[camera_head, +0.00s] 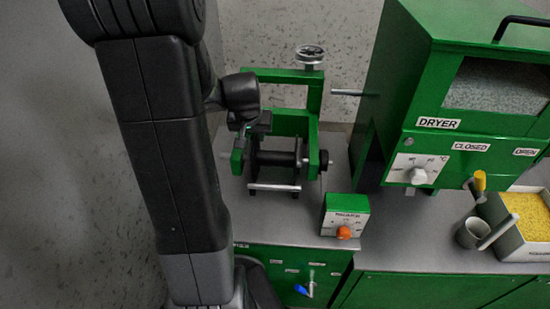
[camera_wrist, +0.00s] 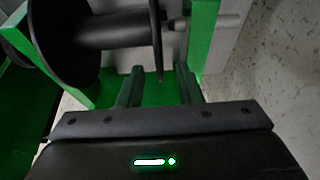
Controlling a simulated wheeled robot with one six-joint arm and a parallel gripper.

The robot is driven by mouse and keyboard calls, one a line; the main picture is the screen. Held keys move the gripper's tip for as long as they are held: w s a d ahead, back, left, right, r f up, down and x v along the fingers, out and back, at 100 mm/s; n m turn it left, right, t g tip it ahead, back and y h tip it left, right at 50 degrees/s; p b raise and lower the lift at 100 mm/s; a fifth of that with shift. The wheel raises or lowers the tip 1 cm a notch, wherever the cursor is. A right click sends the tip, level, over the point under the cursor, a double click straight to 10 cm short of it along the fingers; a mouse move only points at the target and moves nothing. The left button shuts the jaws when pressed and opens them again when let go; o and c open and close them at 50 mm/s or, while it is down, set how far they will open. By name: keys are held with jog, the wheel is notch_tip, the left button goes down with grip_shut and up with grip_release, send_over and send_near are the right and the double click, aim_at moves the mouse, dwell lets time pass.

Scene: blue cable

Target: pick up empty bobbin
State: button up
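The empty bobbin (camera_head: 276,159) is black, with a bare core and a flange at each end. It sits on its side in the green winder frame (camera_head: 313,150). In the wrist view the bobbin (camera_wrist: 110,30) fills the upper left, with its large round flange at left and the other flange edge-on near the middle. My gripper (camera_head: 258,127) is at the top left of the bobbin. In the wrist view my gripper (camera_wrist: 158,85) has its two fingers apart, with the edge-on flange's lower tip appearing between them. I cannot tell whether they touch it.
A control box with an orange knob (camera_head: 343,232) stands in front of the winder. A handwheel (camera_head: 310,54) and a metal rod (camera_head: 346,92) stick out from the frame. The green dryer (camera_head: 440,140) stands at right, near a cup (camera_head: 468,236) and a tray of yellow pellets (camera_head: 510,236).

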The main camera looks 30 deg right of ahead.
aim_at(276, 159)
jog(key=shift+d+f, duration=0.1)
jog(key=shift+f, duration=0.5)
jog(key=shift+p+x, duration=0.35)
jog(key=shift+x, duration=1.6)
grip_shut()
